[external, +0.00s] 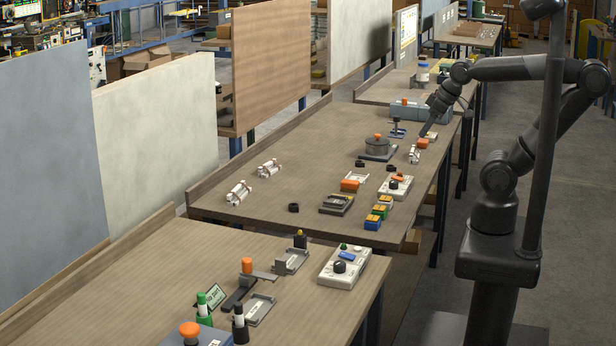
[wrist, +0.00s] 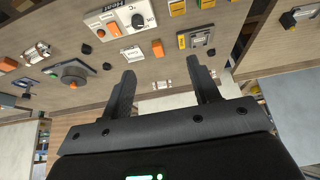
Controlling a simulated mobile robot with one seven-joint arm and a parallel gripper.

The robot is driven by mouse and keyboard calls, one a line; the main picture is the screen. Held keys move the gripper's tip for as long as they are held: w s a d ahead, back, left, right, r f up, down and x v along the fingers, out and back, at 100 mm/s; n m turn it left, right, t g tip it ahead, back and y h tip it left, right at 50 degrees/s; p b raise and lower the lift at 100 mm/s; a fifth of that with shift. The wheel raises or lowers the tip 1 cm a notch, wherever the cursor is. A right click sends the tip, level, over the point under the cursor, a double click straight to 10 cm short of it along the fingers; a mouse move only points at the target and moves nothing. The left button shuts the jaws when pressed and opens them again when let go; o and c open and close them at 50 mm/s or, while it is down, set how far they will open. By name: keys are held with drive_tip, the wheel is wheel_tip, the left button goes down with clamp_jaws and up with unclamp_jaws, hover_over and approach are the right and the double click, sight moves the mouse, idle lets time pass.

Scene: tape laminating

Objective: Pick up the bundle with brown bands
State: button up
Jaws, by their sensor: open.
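Three small white bundles lie on the middle table. In the external view, one bundle (external: 239,191) is near the table's left front, another bundle (external: 269,168) lies just behind it, and a third bundle (external: 414,154) is near the right edge. Their dark or reddish bands are too small for me to tell which are brown. My gripper (external: 425,133) is above the right part of the table, near the third bundle. In the wrist view, my gripper (wrist: 161,66) is open and empty. One bundle (wrist: 162,85) shows between its fingers, apart from them; another (wrist: 211,73) is by the right finger.
A blue box (external: 420,109) is at the back. The table's left middle is mostly clear.

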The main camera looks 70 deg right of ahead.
drive_tip(key=shift+c, duration=0.8)
drive_tip(key=w+r+n+g, duration=0.1)
drive_tip(key=w+r+n, duration=0.45)
drive_tip(key=w, duration=0.85)
drive_tip(key=n+g+h, duration=0.1)
drive_tip(key=n+g, duration=0.2)
drive_tip(key=n, duration=0.8)
hover_over(270, 169)
drive_tip(key=s+a, duration=0.2)
wheel_tip(270, 169, down, 18)
drive_tip(key=f, duration=0.3)
drive_tip(key=w+d+f, duration=0.1)
drive_tip(key=f, duration=0.7)
drive_tip(key=shift+w+d, duration=0.15)
drive_tip(key=shift+w, duration=0.1)
